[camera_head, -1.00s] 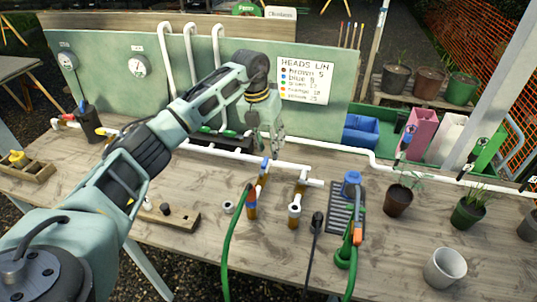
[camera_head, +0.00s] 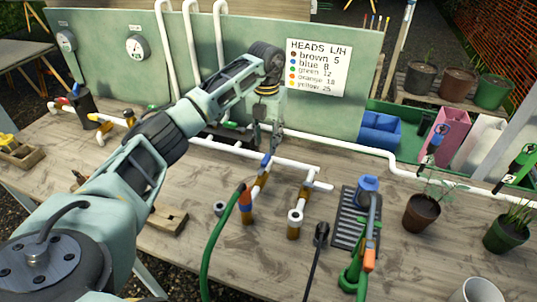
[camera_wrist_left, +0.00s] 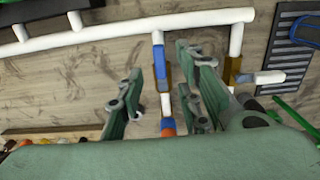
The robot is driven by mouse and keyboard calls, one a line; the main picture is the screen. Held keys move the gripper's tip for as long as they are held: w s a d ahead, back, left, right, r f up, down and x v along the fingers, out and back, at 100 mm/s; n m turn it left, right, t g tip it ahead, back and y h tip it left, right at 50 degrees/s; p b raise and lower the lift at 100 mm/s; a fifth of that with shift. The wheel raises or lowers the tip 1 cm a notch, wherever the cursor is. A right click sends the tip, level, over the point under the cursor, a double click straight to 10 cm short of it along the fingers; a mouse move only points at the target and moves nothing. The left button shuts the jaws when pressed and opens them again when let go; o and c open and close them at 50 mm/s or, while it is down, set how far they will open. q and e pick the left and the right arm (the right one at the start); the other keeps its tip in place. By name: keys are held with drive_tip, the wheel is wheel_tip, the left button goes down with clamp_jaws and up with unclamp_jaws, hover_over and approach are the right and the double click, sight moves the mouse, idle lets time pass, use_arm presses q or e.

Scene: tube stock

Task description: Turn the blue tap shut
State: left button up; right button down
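The blue tap (camera_head: 266,163) sits on a short branch of the white pipe (camera_head: 240,152) on the bench. Its blue lever also shows in the left wrist view (camera_wrist_left: 160,62), lying about in line with the branch. Below it are brass-coloured parts and an orange connector (camera_head: 245,201) with a green hose. My left gripper (camera_head: 269,148) points down just above the tap. In the left wrist view its two fingers (camera_wrist_left: 160,85) are apart, one on each side of the tap's branch, with nothing held. I cannot tell whether a finger touches the lever. My right gripper is not in view.
A second pipe branch (camera_head: 302,205) stands just right of the tap. Further right are a black slatted tray (camera_head: 343,236), a blue-topped fitting (camera_head: 367,190) and potted plants (camera_head: 422,211). A green board (camera_head: 240,70) stands behind.

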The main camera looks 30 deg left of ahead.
sight(266, 157)
use_arm(q)
drive_tip(key=f, duration=0.1)
drive_tip(key=f+p, duration=0.1)
drive_tip(key=f, duration=0.2)
drive_tip(key=shift+s+f, duration=0.3)
drive_tip(key=shift+f, duration=0.05)
drive_tip(key=shift+w+f+p, duration=0.15)
drive_tip(key=shift+f+p, duration=0.15)
drive_tip(key=shift+f, duration=0.35)
drive_tip(key=shift+r, duration=0.1)
drive_tip(key=shift+c, duration=0.2)
clamp_jaws()
